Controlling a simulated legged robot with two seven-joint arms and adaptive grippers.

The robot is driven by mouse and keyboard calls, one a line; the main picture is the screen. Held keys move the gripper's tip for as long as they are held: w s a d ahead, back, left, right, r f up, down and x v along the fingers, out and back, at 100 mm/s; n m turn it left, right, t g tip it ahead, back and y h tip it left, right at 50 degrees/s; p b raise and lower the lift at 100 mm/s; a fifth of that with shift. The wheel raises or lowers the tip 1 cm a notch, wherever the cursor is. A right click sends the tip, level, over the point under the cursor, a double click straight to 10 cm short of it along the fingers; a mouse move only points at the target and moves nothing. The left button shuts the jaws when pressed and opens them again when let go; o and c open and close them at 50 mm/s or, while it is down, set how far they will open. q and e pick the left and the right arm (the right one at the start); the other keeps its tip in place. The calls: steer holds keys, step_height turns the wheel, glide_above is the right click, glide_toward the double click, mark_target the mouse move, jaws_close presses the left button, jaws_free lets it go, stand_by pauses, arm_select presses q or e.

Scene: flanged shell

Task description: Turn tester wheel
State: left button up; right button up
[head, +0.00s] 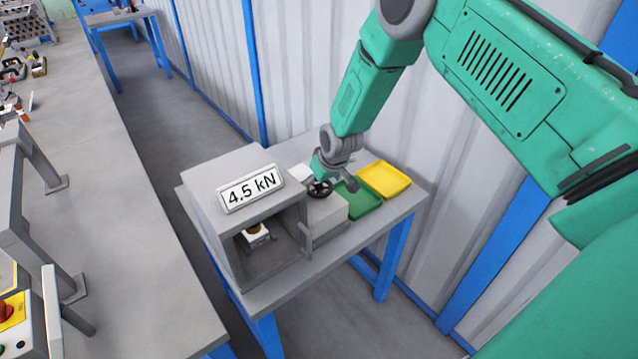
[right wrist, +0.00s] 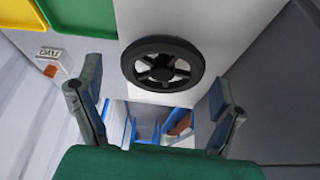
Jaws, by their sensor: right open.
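The tester is a grey open-fronted box (head: 215,172) with a sign reading 4.5 kN (head: 251,188). Beside it, a light grey block (head: 327,212) carries the black tester wheel (head: 320,189). In the right wrist view the spoked wheel (right wrist: 162,64) faces the camera. My right gripper (head: 328,178) is at the wheel in the head view. In the right wrist view its fingers (right wrist: 157,78) are spread wide, one to each side below the wheel, with nothing held. Whether a finger touches the rim cannot be told. My left gripper is out of view.
A green tray (head: 360,199) and a yellow tray (head: 384,179) lie right of the wheel. A small white labelled box (right wrist: 55,62) is near the left finger. A white block (head: 255,238) sits inside the tester. A corrugated wall stands behind; a long bench (head: 95,150) runs left.

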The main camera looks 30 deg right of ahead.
steer(key=c, duration=1.2)
steer(key=shift+n+b, duration=0.45)
steer(key=shift+n, duration=0.05)
steer(key=shift+n+y+b, duration=0.3)
steer(key=shift+n+y, duration=0.1)
steer(key=shift+n, duration=0.1)
steer(key=shift+r, duration=0.1)
steer(key=o, duration=1.2)
